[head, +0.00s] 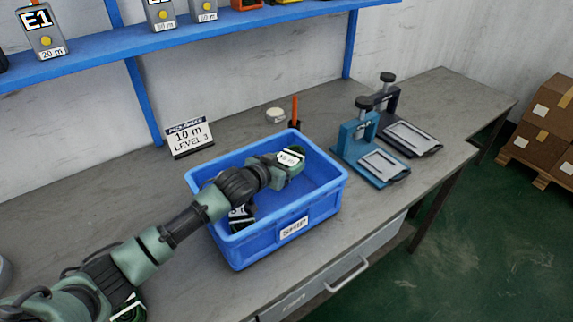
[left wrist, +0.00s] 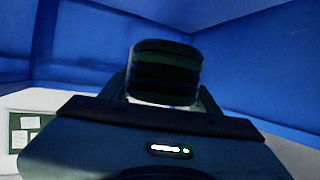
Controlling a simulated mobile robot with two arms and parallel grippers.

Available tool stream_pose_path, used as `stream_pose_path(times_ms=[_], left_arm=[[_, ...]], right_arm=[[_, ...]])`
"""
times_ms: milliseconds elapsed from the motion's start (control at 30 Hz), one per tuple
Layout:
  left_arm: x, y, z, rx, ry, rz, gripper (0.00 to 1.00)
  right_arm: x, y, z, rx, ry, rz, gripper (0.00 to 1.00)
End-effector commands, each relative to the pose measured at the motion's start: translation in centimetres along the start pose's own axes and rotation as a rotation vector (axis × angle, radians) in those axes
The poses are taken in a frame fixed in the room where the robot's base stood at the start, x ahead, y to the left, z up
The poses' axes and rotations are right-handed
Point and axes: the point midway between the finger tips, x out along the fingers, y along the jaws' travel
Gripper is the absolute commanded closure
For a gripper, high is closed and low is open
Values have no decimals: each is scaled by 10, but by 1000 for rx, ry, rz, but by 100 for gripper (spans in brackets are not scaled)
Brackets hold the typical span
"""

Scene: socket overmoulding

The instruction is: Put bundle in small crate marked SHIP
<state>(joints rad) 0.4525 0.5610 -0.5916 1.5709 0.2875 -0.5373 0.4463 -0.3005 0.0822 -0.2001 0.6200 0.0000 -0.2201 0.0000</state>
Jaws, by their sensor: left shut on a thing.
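The blue crate (head: 327,205) stands on the grey bench with a white label reading SHIP (head: 294,228) on its front wall. My left arm reaches over the crate's left wall, and its gripper is down inside. In the left wrist view, my left gripper (left wrist: 165,98) is shut on a dark, ridged bundle (left wrist: 165,68), with blue crate walls around it. In the head view my arm hides most of the gripper and bundle. A dark piece with white marks shows below the arm inside the crate; I cannot tell whether it is bundle or gripper. My right gripper is out of view.
Blue and dark press fixtures (head: 363,150) stand right of the crate. A sign reading 10 m, LEVEL 3 (head: 189,138) stands behind it at left. A white round item (head: 276,115) and an orange-handled tool (head: 295,112) are behind. A blue shelf (head: 100,47) crosses above.

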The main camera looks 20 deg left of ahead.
Motion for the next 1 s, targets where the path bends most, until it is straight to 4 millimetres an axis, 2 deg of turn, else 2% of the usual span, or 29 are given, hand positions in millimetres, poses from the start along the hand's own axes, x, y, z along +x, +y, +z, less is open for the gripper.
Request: stream_pose_path(times_ms=[867, 900, 933, 1000], left_arm=[[8, 0, 17, 1, 6, 2, 100], [8, 0, 19, 1, 1, 1, 27], [8, 0, 19, 1, 1, 1, 19], [8, 1, 19, 1, 1, 1, 17]], right_arm=[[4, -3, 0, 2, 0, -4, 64], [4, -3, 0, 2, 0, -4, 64], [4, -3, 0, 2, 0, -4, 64], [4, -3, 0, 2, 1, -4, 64]])
